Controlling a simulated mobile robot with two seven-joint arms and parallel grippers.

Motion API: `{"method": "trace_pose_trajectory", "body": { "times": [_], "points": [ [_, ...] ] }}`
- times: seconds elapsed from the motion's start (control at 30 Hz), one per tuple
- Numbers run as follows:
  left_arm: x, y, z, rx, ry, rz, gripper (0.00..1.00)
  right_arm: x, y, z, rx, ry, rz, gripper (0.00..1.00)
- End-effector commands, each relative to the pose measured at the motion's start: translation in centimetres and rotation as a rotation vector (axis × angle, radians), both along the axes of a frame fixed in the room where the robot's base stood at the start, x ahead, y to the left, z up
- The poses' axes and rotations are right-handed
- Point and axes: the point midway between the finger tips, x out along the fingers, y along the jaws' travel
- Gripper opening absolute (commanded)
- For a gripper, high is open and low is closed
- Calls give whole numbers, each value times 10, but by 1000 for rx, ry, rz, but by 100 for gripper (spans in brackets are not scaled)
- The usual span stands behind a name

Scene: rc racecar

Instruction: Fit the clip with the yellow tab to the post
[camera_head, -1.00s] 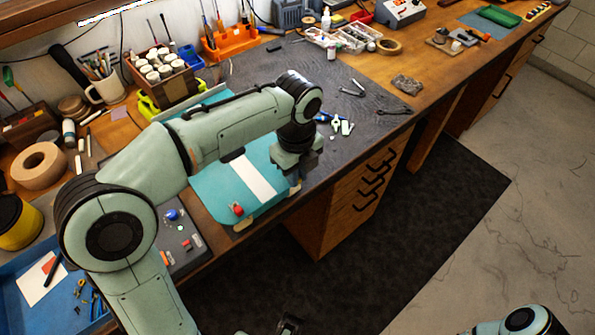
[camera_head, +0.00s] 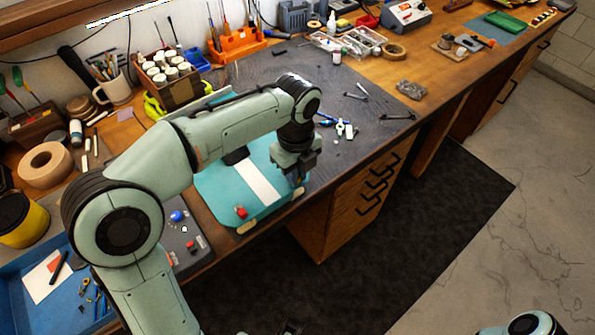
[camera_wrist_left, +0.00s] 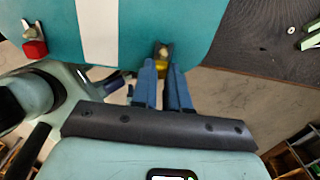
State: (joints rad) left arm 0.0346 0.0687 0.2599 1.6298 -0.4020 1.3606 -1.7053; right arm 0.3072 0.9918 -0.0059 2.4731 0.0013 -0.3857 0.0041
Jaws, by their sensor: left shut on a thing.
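The teal car body (camera_head: 227,194) with a white stripe lies at the bench's front edge. My left gripper (camera_head: 296,176) is over its right front corner, pointing down. In the left wrist view its two blue fingers (camera_wrist_left: 163,72) are shut on the clip with the yellow tab (camera_wrist_left: 162,55), at the edge of the body (camera_wrist_left: 190,28). A small metal piece shows at the clip; I cannot tell whether the clip is around the post or beside it. The gripper hides this spot in the head view. A red-tabbed clip (camera_head: 241,212) sits at another corner and also shows in the left wrist view (camera_wrist_left: 35,47).
A grey box with a blue knob (camera_head: 177,216) is left of the body. A blue tray (camera_head: 37,310) is at the lower left. Small tools lie on the dark mat (camera_head: 290,75). Part of what may be my right gripper (camera_head: 290,327) shows at the bottom edge.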

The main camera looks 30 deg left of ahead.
Motion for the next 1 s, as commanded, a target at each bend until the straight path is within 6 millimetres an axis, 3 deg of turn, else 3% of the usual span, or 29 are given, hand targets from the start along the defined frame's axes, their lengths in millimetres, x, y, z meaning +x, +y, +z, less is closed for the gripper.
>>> {"method": "trace_pose_trajectory", "body": {
  "times": [0.3,0.33,0.4,0.43,0.77,1.0],
  "points": [
    [1,1,0,0,0,0,0,0,0,0,0,0,0,0],
    [1,1,0,0,0,0,18,0,0,0,0,0,0,0],
    [1,1,0,0,0,0,40,0,0,0,0,0,0,0],
    [1,1,0,0,0,0,44,0,0,0,0,0,0,0],
    [1,1,3,0,-1,0,44,0,0,1,0,0,0,0],
    [2,1,42,-1,-6,0,44,4,0,11,0,-4,0,0]
  ]
}}
